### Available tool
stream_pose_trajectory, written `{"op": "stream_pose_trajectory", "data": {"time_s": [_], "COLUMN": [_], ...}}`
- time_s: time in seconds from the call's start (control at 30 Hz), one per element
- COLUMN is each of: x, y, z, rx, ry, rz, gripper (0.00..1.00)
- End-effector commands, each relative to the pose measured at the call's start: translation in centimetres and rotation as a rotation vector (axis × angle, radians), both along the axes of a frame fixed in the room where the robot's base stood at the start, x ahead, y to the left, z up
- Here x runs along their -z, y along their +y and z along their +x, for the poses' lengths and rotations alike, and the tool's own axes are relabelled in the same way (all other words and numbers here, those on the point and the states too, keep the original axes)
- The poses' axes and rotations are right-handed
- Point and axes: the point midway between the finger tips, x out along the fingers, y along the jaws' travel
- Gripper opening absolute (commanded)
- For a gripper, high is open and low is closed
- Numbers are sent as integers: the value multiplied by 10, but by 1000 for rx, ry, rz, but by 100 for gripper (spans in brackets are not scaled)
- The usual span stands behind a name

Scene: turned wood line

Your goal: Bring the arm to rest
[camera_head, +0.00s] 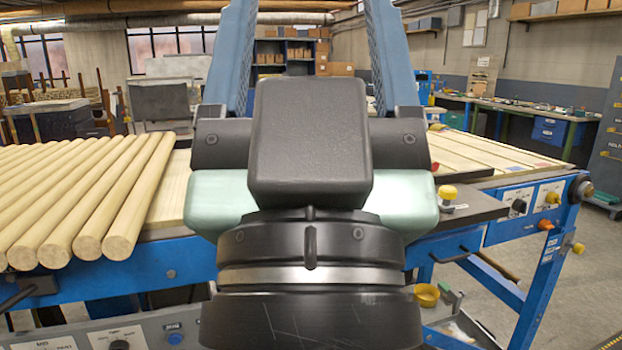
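My gripper (310,40) fills the middle of the view, seen from behind, with its black wrist and silver ring at the bottom. Its two blue fingers stand wide apart and run up out of the top of the picture. The tips are cut off. The gap between the fingers is empty as far as it shows, with only the background behind. My arm's other links are not in view. My gripper hides the middle of the workbench.
Several wooden rods (95,200) lie side by side on the bench at left. A slatted wooden surface (500,155) is at right on a blue frame (535,275) with knobs. A yellow knob (447,193) stands on its near edge. Open floor (595,270) shows at right.

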Motion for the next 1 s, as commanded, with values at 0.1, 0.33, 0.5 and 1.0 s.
{"op": "stream_pose_trajectory", "data": {"time_s": [0.1,0.33,0.5,1.0], "x": [-55,-125,-176,-225], "y": [0,0,0,1], "z": [0,1,1,1], "rx": [0,-1,-1,-3], "ry": [1,1,2,2], "rz": [0,0,0,0], "gripper": [74,74,74,74]}}
